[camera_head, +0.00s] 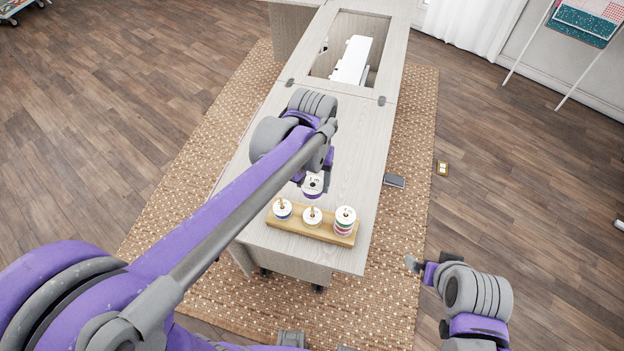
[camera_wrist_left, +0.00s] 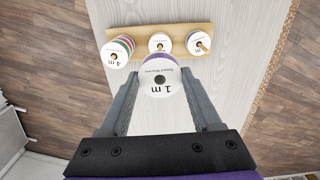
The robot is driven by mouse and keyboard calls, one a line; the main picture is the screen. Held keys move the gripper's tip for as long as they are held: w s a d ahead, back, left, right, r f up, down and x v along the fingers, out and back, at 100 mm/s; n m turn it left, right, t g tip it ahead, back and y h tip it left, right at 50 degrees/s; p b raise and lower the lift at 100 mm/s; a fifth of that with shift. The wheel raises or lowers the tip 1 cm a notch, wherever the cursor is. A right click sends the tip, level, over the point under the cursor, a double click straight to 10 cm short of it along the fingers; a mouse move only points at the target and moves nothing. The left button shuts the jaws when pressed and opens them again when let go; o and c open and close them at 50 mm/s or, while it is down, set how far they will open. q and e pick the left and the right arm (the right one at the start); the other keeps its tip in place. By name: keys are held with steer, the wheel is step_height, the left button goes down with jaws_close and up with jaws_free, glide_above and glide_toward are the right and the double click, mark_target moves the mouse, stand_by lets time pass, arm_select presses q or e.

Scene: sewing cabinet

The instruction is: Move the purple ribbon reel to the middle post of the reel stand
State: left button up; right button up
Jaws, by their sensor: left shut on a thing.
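The purple ribbon reel (camera_head: 313,194) has a white top face and a purple edge. My left gripper (camera_wrist_left: 161,76) is shut on it and holds it behind the reel stand in the head view. In the left wrist view the reel (camera_wrist_left: 161,88) reads "1 m", between the two fingers. The wooden reel stand (camera_head: 292,225) has three posts. Its middle post carries a white-faced reel (camera_head: 312,216). The left post in the head view holds a reel with a bluish edge (camera_head: 283,209), the right post a taller stack (camera_head: 345,222). My right gripper (camera_head: 413,264) is off the cabinet, its jaws unclear.
The pale cabinet top (camera_head: 353,140) is clear around the stand. Farther back is a recess with a white machine (camera_head: 352,60). A woven rug (camera_head: 410,150) lies below.

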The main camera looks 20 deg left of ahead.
arm_select(q)
steer(key=b, duration=0.3)
glide_above(313, 205)
step_height(313, 205, down, 5)
steer(key=shift+f, duration=0.1)
steer(key=shift+s+r+p, duration=0.1)
steer(key=shift+r+p, duration=0.1)
steer(key=shift+p, duration=0.1)
steer(key=shift+w+f, duration=0.2)
steer(key=shift+f, duration=0.15)
steer(key=shift+s+f+b, duration=0.15)
steer(key=shift+f+b, duration=0.2)
steer(key=shift+b, duration=0.05)
steer(key=shift+f, duration=0.1)
arm_select(e)
steer(key=f, duration=0.1)
steer(key=s+f, duration=0.1)
steer(key=f, duration=0.3)
steer(key=shift+s, duration=0.4)
arm_select(q)
steer(key=shift+f+b, duration=1.05)
steer(key=shift+f, duration=0.45)
arm_select(e)
steer(key=shift+s+f+g, duration=0.15)
steer(key=shift+f, duration=0.45)
steer(key=shift+s+f+g, duration=0.15)
steer(key=shift+f, duration=0.4)
arm_select(q)
steer(key=o, duration=1.4)
